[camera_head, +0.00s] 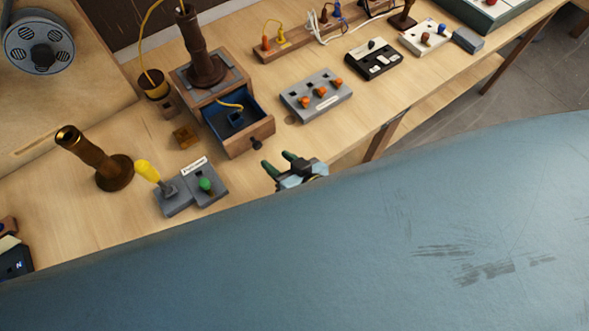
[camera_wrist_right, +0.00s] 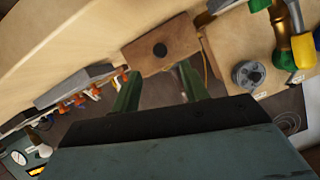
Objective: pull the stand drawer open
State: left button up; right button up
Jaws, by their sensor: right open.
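The stand (camera_head: 208,88) is a wooden box with a dark brown lamp column (camera_head: 200,50) on top. Its drawer (camera_head: 248,135) is out toward the front, showing a blue interior with a yellow wire and a small dark part. My left gripper is not in view.
A grey block with orange knobs (camera_head: 316,95) lies right of the drawer. A grey switch box with a yellow lever and green button (camera_head: 190,190) and a brass-topped column (camera_head: 95,158) stand left. A small amber block (camera_head: 186,136) is beside the stand. The table edge is close by.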

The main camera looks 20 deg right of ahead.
jog(key=v, duration=0.6)
dwell(0.4)
jog(key=s+d+f+g+h+b, duration=0.1)
jog(key=s+d+f+g+b, duration=0.15)
jog(key=f, duration=0.75)
jog(key=s+d+f+g+h+b, duration=0.1)
jog(key=s+f+b, duration=0.15)
jog(key=f, duration=0.75)
jog(key=s+d+f+g+b, duration=0.2)
jog(key=s+f, duration=0.1)
jog(key=f, duration=0.6)
jog(key=s+d+f+g+h+b, duration=0.1)
jog(key=s+d+f+g+b, duration=0.1)
jog(key=s+f, duration=0.4)
jog(key=s+d+f+g+h+b, duration=0.1)
jog(key=s+d+f+g+b, duration=0.1)
jog(key=s+f, duration=0.5)
jog(key=s+d+f+n+g+h+b, duration=0.1)
jog(key=s+d+f+g+b, duration=0.1)
jog(key=s+d+f, duration=0.2)
notch_tip(320, 180, down, 3)
jog(key=s, duration=0.2)
jog(key=shift+s+d, duration=0.3)
